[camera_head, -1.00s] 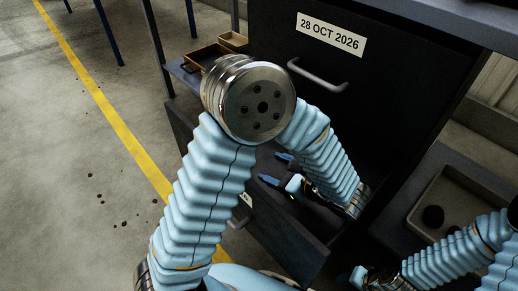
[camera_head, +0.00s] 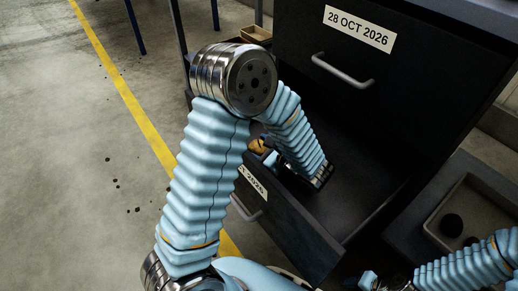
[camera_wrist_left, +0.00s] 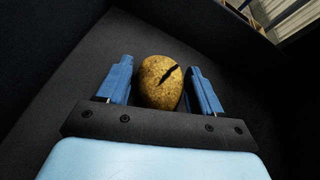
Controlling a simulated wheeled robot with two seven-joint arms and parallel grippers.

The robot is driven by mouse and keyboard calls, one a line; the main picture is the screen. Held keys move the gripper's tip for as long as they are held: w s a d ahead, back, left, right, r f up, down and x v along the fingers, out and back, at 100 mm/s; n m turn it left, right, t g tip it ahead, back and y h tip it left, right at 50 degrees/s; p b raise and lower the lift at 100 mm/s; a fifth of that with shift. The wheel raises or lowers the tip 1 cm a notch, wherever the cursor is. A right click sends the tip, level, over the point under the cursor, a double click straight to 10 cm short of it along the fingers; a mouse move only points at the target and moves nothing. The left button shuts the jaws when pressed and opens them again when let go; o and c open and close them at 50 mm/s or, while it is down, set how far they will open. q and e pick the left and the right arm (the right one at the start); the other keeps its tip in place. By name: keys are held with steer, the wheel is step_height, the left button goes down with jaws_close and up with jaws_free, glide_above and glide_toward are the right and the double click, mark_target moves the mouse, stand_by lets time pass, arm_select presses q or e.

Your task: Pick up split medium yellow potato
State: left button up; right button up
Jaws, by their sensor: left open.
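The split medium yellow potato (camera_wrist_left: 160,84) lies on the dark floor of the open drawer, a dark crack across its upper part. In the left wrist view it sits between the two blue fingers of my left gripper (camera_wrist_left: 160,88), which is open. A small gap shows at the right finger; contact at the left finger is hard to tell. In the head view the potato (camera_head: 257,147) is a small yellow patch, partly hidden by my left gripper (camera_head: 268,157). My right gripper (camera_head: 368,281) is at the bottom edge, too small and dark to judge.
The open drawer (camera_head: 290,228) has a labelled front with a handle. A closed drawer (camera_head: 400,90) marked "28 OCT 2026" is above it. A tray (camera_head: 482,196) with dark round items stands at right. A small wooden box (camera_head: 257,33) is behind.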

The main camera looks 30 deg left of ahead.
arm_select(q)
steer(key=c, duration=0.8)
